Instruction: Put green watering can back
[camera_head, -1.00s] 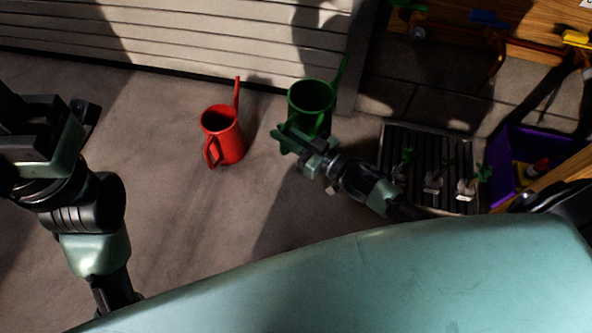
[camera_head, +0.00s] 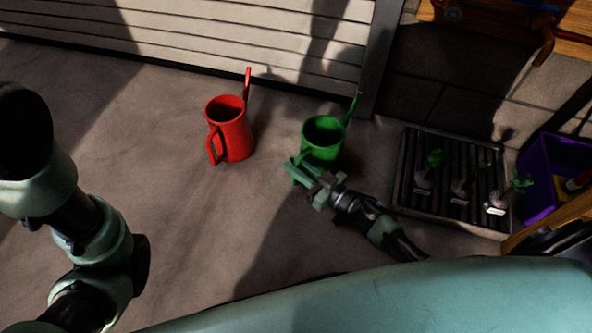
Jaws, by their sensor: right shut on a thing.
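The green watering can (camera_head: 322,132) is upright, right of the red watering can, with its spout pointing up and right. It appears to be at or close to the floor; I cannot tell whether it touches. My right gripper (camera_head: 308,174) is shut on the green can at its near left side, where the handle is. The gripper hides part of the can's lower body. The red watering can (camera_head: 231,134) stands upright on the floor to the left, apart from the green one. My left arm is at the left edge; its gripper is out of view.
A dark slatted tray (camera_head: 410,195) with several small potted plants lies at the right. A purple bin (camera_head: 543,195) stands beyond it. A slatted shutter door (camera_head: 200,38) closes off the back. A wooden bench (camera_head: 572,45) is at the top right. The floor around the red can is clear.

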